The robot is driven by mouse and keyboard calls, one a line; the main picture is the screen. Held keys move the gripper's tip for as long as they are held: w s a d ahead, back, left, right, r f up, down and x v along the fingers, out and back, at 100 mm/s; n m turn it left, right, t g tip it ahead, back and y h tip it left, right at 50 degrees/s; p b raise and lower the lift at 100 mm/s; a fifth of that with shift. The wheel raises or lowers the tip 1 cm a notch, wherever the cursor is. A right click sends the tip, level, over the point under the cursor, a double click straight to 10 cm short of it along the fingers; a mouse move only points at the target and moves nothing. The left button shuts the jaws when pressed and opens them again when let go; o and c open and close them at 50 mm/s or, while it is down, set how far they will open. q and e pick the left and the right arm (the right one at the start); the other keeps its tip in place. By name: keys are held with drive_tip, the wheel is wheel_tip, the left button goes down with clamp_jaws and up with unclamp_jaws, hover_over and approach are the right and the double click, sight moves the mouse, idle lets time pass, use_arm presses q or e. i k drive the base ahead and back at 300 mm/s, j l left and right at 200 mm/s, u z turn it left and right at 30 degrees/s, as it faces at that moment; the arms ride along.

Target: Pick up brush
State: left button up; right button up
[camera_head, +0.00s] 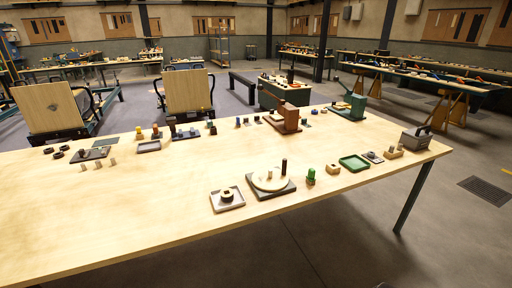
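I cannot pick out a brush for certain; the items on the wooden table (120,215) are small in the head view. A square dark base with a pale round disc (268,182) stands near the table's front edge, with a dark upright peg at its right. A small green upright piece (311,177) is to its right, then a small tan block (333,169). A grey tray with a dark ring-like piece (227,198) is to the left of the disc. Neither of my grippers is in view.
A green tray (354,163) and a dark grey box with a handle (416,139) are at the right. A brown block stand (287,118) and a green machine (352,107) line the back edge. The table's left front is bare. Other workbenches stand behind.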

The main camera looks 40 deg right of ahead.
sight(309, 178)
drive_tip(key=z, duration=1.85)
drive_tip(key=i+l+u, duration=0.1)
drive_tip(key=l, duration=0.3)
drive_tip(key=i, duration=0.1)
